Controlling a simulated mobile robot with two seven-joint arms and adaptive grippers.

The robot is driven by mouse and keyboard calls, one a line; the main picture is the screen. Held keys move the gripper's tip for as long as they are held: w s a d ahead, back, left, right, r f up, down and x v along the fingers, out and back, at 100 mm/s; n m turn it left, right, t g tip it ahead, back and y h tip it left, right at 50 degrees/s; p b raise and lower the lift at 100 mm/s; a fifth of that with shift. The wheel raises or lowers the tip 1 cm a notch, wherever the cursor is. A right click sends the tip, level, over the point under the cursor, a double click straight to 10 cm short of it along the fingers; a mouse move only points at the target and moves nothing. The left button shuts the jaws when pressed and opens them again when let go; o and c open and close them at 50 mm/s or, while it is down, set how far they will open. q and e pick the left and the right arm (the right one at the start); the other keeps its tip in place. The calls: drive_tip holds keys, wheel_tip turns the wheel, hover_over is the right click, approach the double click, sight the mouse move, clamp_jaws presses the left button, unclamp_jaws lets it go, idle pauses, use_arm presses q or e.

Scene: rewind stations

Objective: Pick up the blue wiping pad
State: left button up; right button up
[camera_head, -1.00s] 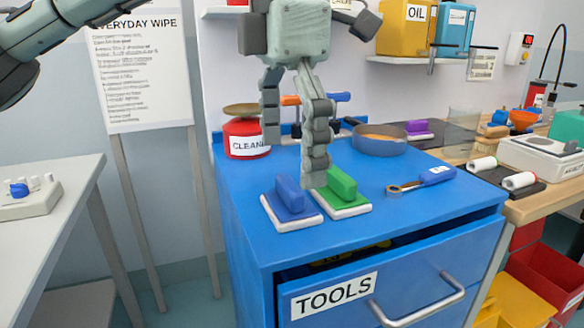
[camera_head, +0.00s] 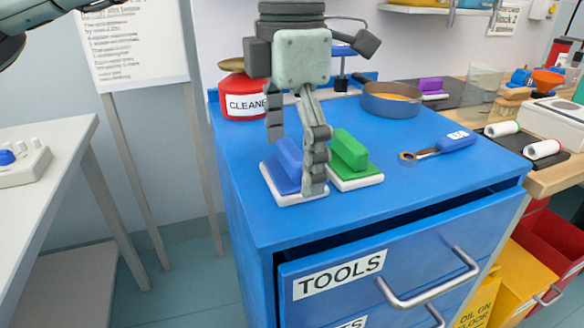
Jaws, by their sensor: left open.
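The blue wiping pad (camera_head: 288,164) has a blue grip block on a white base and lies near the left edge of the blue tool cabinet's top. A green pad (camera_head: 350,152) of the same shape lies just right of it. My left gripper (camera_head: 292,165) is open and points down over the blue pad. One finger hangs at the left, above and behind the pad. The other covers the pad's right side, in front of the gap to the green pad. I cannot tell whether a finger touches the pad. My right gripper is not in view.
A red cleaner can (camera_head: 242,98) stands behind the pads at the left. A pan (camera_head: 392,100) and a blue-handled tool (camera_head: 455,142) lie to the right. The cabinet drawer (camera_head: 385,272) is slightly open. The top's front area is clear.

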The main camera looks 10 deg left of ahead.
use_arm(q)
drive_tip(key=c, duration=1.2)
drive_tip(key=shift+s, duration=0.1)
drive_tip(key=shift+c, duration=1.2)
drive_tip(key=shift+f, duration=0.1)
drive_tip(key=shift+c, duration=0.2)
